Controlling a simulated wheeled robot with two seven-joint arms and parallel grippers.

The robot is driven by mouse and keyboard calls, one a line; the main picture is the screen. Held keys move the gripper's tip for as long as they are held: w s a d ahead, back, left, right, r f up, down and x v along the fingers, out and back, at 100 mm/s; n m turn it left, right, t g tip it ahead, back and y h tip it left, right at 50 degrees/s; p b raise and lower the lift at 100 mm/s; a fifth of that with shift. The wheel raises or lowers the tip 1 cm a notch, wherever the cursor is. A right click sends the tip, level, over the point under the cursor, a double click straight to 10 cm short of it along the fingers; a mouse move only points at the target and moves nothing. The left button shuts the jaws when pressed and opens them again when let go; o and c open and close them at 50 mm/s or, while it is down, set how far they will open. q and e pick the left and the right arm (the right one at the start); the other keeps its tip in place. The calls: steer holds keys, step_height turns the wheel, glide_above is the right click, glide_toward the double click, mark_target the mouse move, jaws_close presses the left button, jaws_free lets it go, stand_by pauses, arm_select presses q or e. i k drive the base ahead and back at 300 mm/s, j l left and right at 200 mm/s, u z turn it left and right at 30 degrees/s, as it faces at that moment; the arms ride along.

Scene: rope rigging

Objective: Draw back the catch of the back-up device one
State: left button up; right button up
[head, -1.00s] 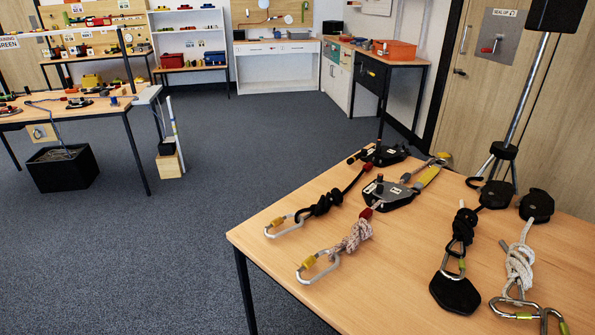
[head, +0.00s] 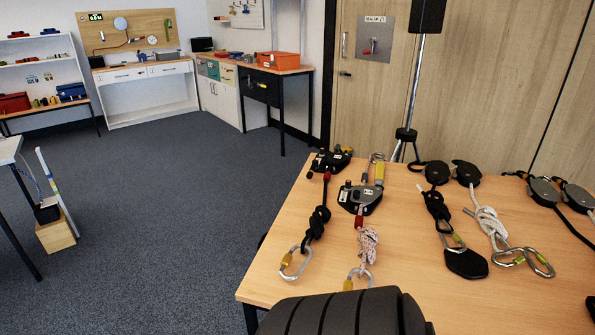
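Two black devices with small white labels lie on the wooden table (head: 400,280). The nearer device (head: 352,197) has a red-ended patterned rope knotted below it and a yellow-sleeved metal connector (head: 379,172) above it. The farther device (head: 328,163) has a black knotted rope with a silver carabiner (head: 295,264). The labels are too small to read, so I cannot tell which is device one. The state of either catch is too small to make out. Neither gripper shows; only a ribbed black part, likely my arm, covers the table's near edge.
Pulleys with a black rope (head: 437,173) and a white rope (head: 466,173) lie right of the devices. More pulleys (head: 543,191) lie farther right. A stand (head: 413,100) rises behind the table. Open carpet (head: 180,220) lies to the left.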

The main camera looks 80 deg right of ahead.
mark_target(348, 188)
steer(key=i+z, duration=0.4)
steer(key=i, duration=0.2)
steer(key=i+j+z, duration=0.1)
steer(key=i+z, duration=0.3)
steer(key=i, duration=0.2)
steer(key=i+j+z, duration=0.35)
steer(key=i, duration=0.2)
steer(key=i+l+z, duration=0.2)
steer(key=z, duration=0.25)
steer(key=i+z, duration=0.85)
steer(key=i+j+z, duration=0.15)
steer(key=z, duration=0.25)
steer(key=i+j+z, duration=0.3)
steer(key=z, duration=0.15)
steer(key=i, duration=0.05)
